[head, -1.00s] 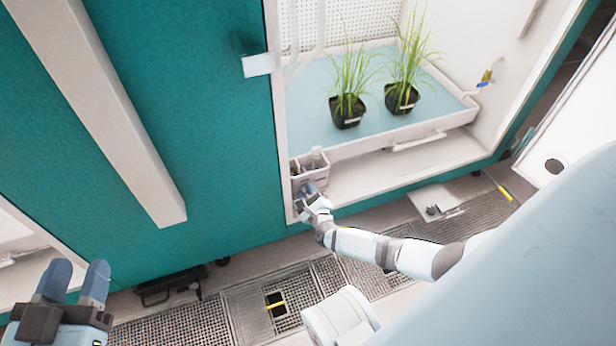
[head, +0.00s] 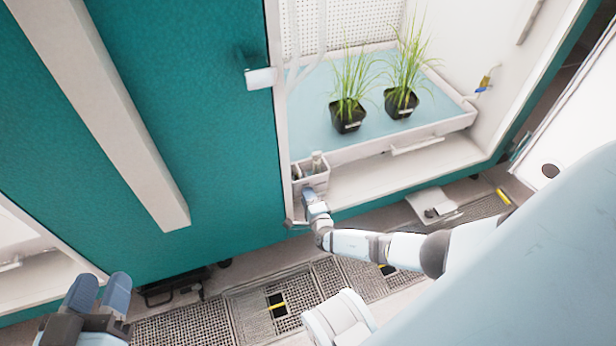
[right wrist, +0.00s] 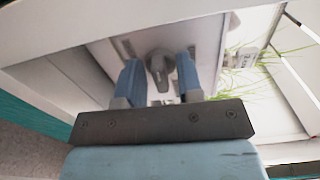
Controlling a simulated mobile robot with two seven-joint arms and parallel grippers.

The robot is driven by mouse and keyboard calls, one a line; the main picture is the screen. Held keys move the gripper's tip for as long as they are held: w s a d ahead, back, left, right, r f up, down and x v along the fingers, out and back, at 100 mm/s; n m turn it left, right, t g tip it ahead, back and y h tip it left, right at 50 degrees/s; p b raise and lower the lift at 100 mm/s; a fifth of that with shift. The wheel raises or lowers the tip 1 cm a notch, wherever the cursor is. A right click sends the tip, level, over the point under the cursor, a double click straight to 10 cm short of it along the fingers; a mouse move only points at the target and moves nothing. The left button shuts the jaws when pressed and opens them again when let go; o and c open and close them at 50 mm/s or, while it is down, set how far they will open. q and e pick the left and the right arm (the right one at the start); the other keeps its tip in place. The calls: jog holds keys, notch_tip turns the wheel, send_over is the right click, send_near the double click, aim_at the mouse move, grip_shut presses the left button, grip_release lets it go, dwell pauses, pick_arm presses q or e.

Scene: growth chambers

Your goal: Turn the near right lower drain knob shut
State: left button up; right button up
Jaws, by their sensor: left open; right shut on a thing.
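The drain knob (right wrist: 159,66) is a grey knob on a pale plate, seen between the two blue fingers of my right gripper (right wrist: 160,80) in the right wrist view. The right gripper is shut on it; the knob's turn angle is hard to read. In the head view my right gripper (head: 311,196) is at the lower left corner of the open chamber, just below a small caddy, and it hides the knob. My left gripper (head: 99,292) is open and empty at the lower left, in front of the teal wall.
The small caddy (head: 310,181) holds bottles. A tray (head: 365,148) with two potted grass plants (head: 347,110) fills the chamber above.

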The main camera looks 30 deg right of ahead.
jog(key=shift+n, duration=0.3)
dwell(0.4)
pick_arm(q)
jog(key=shift+r, duration=0.1)
pick_arm(e)
jog(key=o, duration=0.6)
jog(key=shift+c, duration=0.2)
jog(key=shift+s, duration=0.1)
jog(key=shift+s+a+p, duration=0.1)
jog(key=shift+s+p, duration=0.15)
jog(key=shift+p, duration=0.05)
pick_arm(q)
jog(key=shift+n+t, duration=0.6)
jog(key=shift+n, duration=0.3)
jog(key=r+p, duration=0.2)
jog(key=s+r+p, duration=0.1)
jog(key=r+p, duration=0.1)
jog(key=shift+d+r, duration=0.15)
jog(key=shift+r, duration=0.05)
pick_arm(e)
jog(key=v, duration=1.3)
jog(key=shift+s+a, duration=0.1)
